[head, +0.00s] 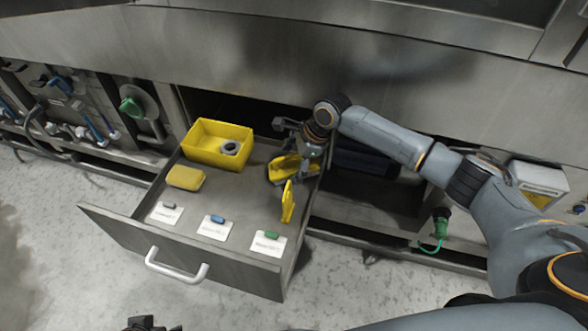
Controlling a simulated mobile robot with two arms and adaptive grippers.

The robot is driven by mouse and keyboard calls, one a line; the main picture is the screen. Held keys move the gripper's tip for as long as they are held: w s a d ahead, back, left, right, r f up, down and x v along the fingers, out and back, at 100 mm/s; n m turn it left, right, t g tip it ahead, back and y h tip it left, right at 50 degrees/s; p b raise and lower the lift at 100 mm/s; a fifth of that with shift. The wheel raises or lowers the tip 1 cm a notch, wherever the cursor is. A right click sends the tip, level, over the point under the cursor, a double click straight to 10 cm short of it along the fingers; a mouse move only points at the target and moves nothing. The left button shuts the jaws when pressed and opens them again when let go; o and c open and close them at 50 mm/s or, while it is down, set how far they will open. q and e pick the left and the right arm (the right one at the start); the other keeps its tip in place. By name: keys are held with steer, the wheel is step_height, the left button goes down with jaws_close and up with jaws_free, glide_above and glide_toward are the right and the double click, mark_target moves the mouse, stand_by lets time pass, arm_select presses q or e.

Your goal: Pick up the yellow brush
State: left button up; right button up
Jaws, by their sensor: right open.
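The yellow brush (285,168), a yellow piece with a dark underside, lies at the back right of the open drawer (240,190). My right gripper (298,148) is open just above and behind the brush and partly covers it. I cannot tell whether its fingers touch the brush. A dark part at the bottom edge looks like my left gripper (140,324), mostly cut off by the frame and far from the brush.
A yellow bin (218,143) holding a grey ring and a yellow sponge (186,177) are at the drawer's left. Labelled cards with small coloured pieces lie in front. The steel washer panel (260,60) overhangs behind.

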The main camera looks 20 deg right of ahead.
steer(key=shift+x, duration=0.8)
steer(key=shift+a+f+b, duration=0.1)
steer(key=shift+f+b, duration=0.2)
arm_select(q)
steer(key=shift+s+r, duration=0.25)
steer(key=shift+r, duration=0.2)
